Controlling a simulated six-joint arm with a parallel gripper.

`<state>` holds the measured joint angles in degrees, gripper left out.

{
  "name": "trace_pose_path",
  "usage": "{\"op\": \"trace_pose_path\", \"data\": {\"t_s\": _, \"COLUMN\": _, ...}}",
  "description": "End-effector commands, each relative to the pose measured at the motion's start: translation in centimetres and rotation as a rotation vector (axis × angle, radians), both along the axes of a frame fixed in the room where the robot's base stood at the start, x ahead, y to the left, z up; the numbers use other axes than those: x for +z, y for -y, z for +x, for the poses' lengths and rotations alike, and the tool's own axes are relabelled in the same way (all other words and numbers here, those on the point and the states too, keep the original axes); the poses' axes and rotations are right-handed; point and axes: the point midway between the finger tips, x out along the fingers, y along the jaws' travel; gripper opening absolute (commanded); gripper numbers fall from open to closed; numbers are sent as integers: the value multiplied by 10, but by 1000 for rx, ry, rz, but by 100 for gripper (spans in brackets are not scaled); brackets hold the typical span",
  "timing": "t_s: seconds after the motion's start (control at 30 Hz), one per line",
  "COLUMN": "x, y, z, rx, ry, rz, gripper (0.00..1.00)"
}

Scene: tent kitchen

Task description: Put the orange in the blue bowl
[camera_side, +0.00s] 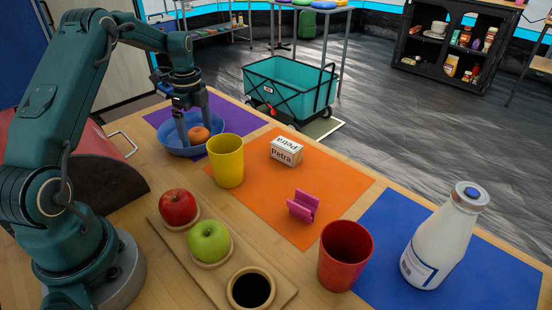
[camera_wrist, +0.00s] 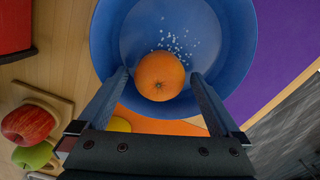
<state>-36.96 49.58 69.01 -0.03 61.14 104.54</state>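The orange (camera_side: 199,135) lies inside the blue bowl (camera_side: 172,146), which stands at the far left of the table. In the wrist view the orange (camera_wrist: 160,76) rests against the inside of the blue bowl (camera_wrist: 225,20), near the rim closest to my gripper. My gripper (camera_side: 194,130) points down over the bowl. In the wrist view its two fingers (camera_wrist: 159,78) are spread on either side of the orange, with a gap on each side. The gripper is open and holds nothing.
A yellow cup (camera_side: 226,160) stands close beside the bowl. A wooden board (camera_side: 200,267) holds a red apple (camera_side: 177,206), a green apple (camera_side: 209,241) and a dark-filled cup (camera_side: 251,289). A Petra box (camera_side: 286,151), pink holder (camera_side: 303,205), red cup (camera_side: 344,255) and bottle (camera_side: 445,235) stand farther right.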

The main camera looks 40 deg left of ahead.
Motion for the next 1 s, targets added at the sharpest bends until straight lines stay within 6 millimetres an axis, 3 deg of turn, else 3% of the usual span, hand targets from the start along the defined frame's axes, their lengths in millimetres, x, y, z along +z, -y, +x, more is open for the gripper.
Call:
{"op": "trace_pose_path", "data": {"t_s": 0.23, "x": 18, "y": -1, "z": 1, "rx": 0, "ry": 3, "rz": 2, "gripper": 100}}
{"op": "trace_pose_path", "data": {"t_s": 0.5, "x": 78, "y": -1, "z": 1, "rx": 0, "ry": 8, "rz": 5, "gripper": 100}}
{"op": "trace_pose_path", "data": {"t_s": 0.67, "x": 103, "y": 0, "z": 0, "rx": 0, "ry": 4, "rz": 3, "gripper": 100}}
{"op": "trace_pose_path", "data": {"t_s": 1.0, "x": 123, "y": 1, "z": 0, "rx": 3, "ry": 2, "rz": 2, "gripper": 100}}
